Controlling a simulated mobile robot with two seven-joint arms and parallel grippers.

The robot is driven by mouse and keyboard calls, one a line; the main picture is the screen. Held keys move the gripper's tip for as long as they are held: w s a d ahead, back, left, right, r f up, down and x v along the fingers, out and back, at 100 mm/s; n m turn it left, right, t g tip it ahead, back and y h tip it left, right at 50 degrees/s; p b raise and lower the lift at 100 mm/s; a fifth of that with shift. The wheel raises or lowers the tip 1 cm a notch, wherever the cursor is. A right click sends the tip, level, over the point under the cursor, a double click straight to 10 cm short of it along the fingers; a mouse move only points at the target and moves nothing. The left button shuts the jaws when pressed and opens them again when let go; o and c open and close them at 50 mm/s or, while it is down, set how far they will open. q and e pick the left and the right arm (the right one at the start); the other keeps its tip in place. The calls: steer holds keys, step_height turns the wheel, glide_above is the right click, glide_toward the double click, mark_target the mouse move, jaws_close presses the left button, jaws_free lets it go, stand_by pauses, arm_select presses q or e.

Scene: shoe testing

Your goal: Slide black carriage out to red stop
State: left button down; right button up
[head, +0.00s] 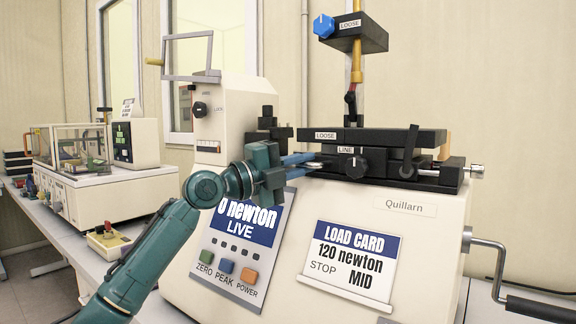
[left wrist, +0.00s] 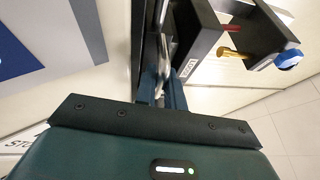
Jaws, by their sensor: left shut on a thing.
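The black carriage (head: 376,138) is on top of the cream testing machine (head: 430,235); I take it to be the stacked black slide with plates marked LOOSE and LINE. My left gripper (head: 302,165) is at its left end, with blue fingers closed on a small silver metal handle (head: 314,167). The handle also shows between the fingers in the left wrist view (left wrist: 162,62). The fingers hide part of it. I cannot make out the red stop for sure; a red rod (left wrist: 229,28) shows in the left wrist view. My right gripper is not in view.
A black upper clamp (head: 352,42) with a blue knob hangs above the carriage. A crank (head: 490,270) sticks out at the right. A load card (head: 352,255) and a display panel (head: 245,245) are on the machine's front. Another instrument (head: 90,180) stands on the left bench.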

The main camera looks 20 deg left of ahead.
arm_select(q)
steer(key=shift+w+a, duration=0.1)
steer(key=shift+a, duration=0.2)
steer(key=c, duration=1.5)
jaws_free()
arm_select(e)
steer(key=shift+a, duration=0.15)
arm_select(q)
steer(key=shift+a, duration=0.1)
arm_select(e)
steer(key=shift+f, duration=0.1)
